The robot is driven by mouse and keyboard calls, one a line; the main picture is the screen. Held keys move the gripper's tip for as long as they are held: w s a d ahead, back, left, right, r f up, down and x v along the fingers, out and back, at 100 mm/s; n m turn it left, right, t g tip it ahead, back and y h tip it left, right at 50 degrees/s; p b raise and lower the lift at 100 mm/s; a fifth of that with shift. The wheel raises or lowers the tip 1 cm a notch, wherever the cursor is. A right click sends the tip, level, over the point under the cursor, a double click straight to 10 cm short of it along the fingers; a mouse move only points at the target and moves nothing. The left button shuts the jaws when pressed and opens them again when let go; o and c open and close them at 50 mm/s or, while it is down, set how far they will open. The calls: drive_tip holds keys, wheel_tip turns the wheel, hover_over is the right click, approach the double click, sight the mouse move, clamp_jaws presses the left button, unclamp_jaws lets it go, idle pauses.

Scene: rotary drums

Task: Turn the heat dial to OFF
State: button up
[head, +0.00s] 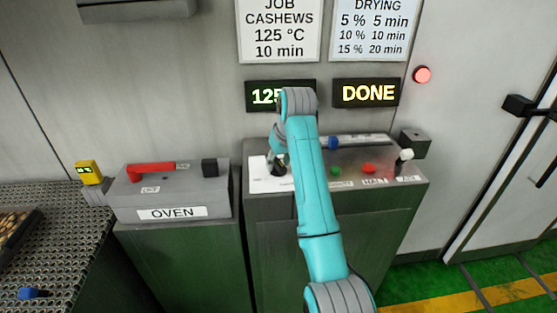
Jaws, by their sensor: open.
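My gripper (278,167) is low over the left part of the control console (410,178), largely hidden by my teal arm. It is open, but its fingers are small and dark in this view. A white label strip (262,187) lies on the panel just beneath it. I cannot make out the heat dial for certain; the panel spot at my gripper is covered, so contact and the dial's pointing direction cannot be told. A display (262,97) behind reads 125, partly covered by my arm. Another display (366,93) reads DONE.
Right of my arm the console carries a blue knob (333,142), a green button (335,171), a red button (369,169) and a white-tipped lever (406,155). The oven box (190,190) with a red handle (150,171) stands left.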

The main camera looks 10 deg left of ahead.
clamp_jaws()
drive_tip(key=n+g+y, duration=0.1)
drive_tip(key=n, duration=0.3)
drive_tip(key=shift+w+d+n, duration=0.1)
drive_tip(key=shift+n, duration=0.2)
drive_tip(key=n+g, duration=0.1)
drive_tip(key=n, duration=0.1)
drive_tip(key=n+g, duration=0.1)
drive_tip(key=n, duration=0.1)
drive_tip(key=shift+w+n+y, duration=0.1)
drive_tip(key=shift+n+y, duration=0.2)
drive_tip(key=shift+y, duration=0.1)
drive_tip(key=n+g, duration=0.1)
drive_tip(key=n, duration=0.1)
drive_tip(key=n+g, duration=0.1)
drive_tip(key=n, duration=0.2)
drive_tip(key=shift+w+r, duration=0.1)
drive_tip(key=shift+n+g+h, duration=0.3)
drive_tip(key=shift+n+g, duration=0.4)
drive_tip(key=shift+n, duration=1.2)
